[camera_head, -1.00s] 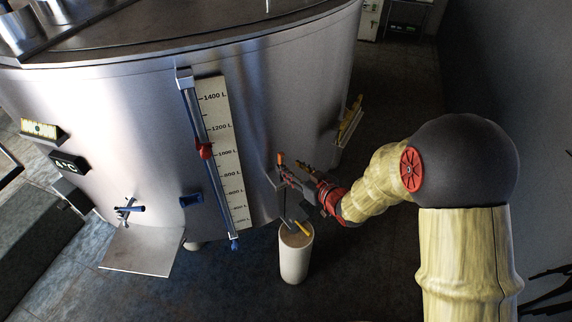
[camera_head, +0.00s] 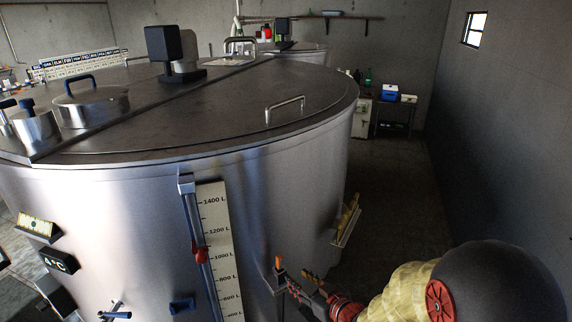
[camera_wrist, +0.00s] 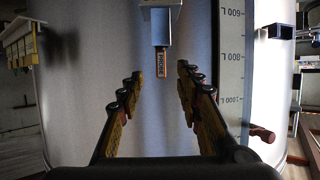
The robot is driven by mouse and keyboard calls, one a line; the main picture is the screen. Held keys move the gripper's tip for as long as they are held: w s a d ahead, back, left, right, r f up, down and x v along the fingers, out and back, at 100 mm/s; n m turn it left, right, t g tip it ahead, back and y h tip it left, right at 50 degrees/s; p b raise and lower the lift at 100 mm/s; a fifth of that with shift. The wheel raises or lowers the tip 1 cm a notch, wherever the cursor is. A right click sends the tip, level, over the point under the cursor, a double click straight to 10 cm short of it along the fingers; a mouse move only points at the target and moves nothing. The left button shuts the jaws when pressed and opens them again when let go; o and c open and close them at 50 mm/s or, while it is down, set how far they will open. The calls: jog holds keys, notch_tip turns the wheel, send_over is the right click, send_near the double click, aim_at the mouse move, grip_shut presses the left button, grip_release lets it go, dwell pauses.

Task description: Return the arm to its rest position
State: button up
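My arm (camera_head: 408,290) reaches in from the lower right in the head view, extended toward the side of the steel tank (camera_head: 130,210). My gripper (camera_head: 291,288) is near the tank wall, right of the level scale; the frame's bottom edge cuts off part of the arm. In the wrist view my gripper (camera_wrist: 160,88) has its two fingers wide apart with nothing between them. Beyond the fingertips a small labelled hanging piece (camera_wrist: 161,62) is on the tank wall, below a grey bracket (camera_wrist: 160,22).
The level scale (camera_head: 217,250) with its red slider (camera_head: 200,254) runs down the tank front. A 4°C display (camera_head: 60,261) is at the left. A yellow-topped holder (camera_head: 347,220) sticks out on the right side. The floor aisle (camera_head: 400,190) between tank and right wall looks clear.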

jog(key=s+d+f+m+g+h, duration=0.1)
jog(key=s+d+f+g+h, duration=0.25)
jog(key=d+f, duration=0.35)
jog(key=s+d+f+m+g+h+b, duration=0.1)
jog(key=s+d+m+g+h, duration=0.1)
jog(key=s+d+g+h, duration=0.3)
jog(key=s+d+r+m+t+y+b, duration=0.1)
jog(key=s+r+m+t+b, duration=0.1)
jog(key=s+r+b, duration=0.7)
jog(key=s+r+m, duration=0.1)
jog(key=s+r, duration=0.6)
jog(key=s, duration=0.4)
jog(key=shift+m+b, duration=0.3)
jog(key=shift+b, duration=0.1)
jog(key=shift+d, duration=0.1)
jog(key=shift+c, duration=0.6)
